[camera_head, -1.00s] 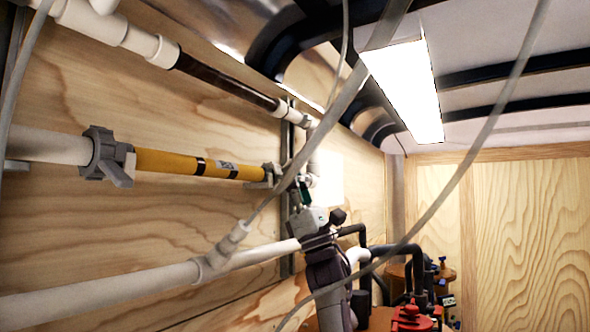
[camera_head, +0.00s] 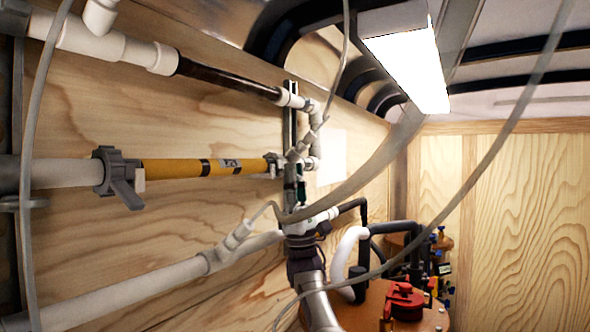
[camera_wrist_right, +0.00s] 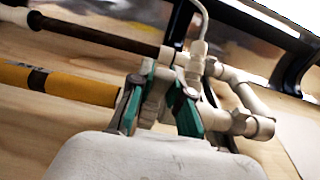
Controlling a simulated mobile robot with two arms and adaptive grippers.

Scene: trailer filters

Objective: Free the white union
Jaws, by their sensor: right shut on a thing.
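My right gripper (camera_head: 300,189) reaches up from below to the pipework on the wooden wall, just right of the yellow filter (camera_head: 205,167). In the right wrist view its two green-padded fingers (camera_wrist_right: 159,108) stand on either side of a white fitting, which looks like the white union (camera_wrist_right: 157,94), and are shut on it. The union sits at the right end of the yellow filter, among other white fittings. In the head view it is small and hard to separate from them. My left gripper is not in view.
A dark filter (camera_head: 228,79) runs above the yellow one, joined to white elbows (camera_head: 316,145) at right. A white pipe (camera_head: 130,293) runs below. Thin grey hoses cross the view. A red-topped item (camera_head: 405,300) and black pipes stand at lower right.

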